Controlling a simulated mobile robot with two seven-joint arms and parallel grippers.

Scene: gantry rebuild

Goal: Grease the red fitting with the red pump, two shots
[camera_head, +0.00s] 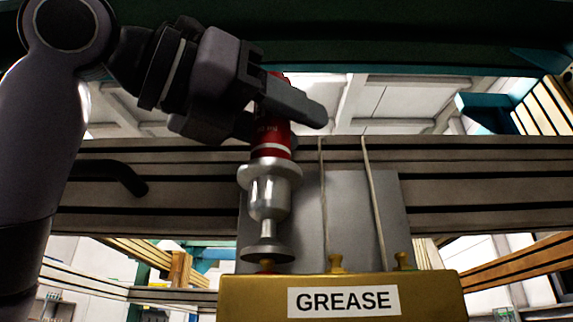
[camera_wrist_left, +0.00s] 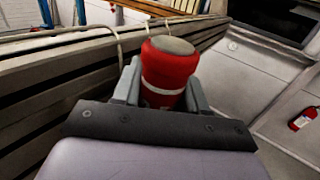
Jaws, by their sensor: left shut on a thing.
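The red pump (camera_head: 271,146) has a red body with a white band and a silver lower part ending in a round foot. My left gripper (camera_head: 290,105) is shut around its red body and holds it upright. The left wrist view shows the red pump (camera_wrist_left: 168,68) between the two fingers. The pump's foot is right above the red fitting (camera_head: 267,264) at the left of the gold block (camera_head: 235,295) labelled GREASE. Only a little of the fitting shows under the foot; I cannot tell whether they touch. My right gripper is not in view.
Two brass fittings, a middle one (camera_head: 336,263) and a right one (camera_head: 404,261), stand on the same block. Thin lines run up behind them over a grey plate (camera_head: 347,215). A wide slotted beam (camera_head: 480,180) crosses behind the pump.

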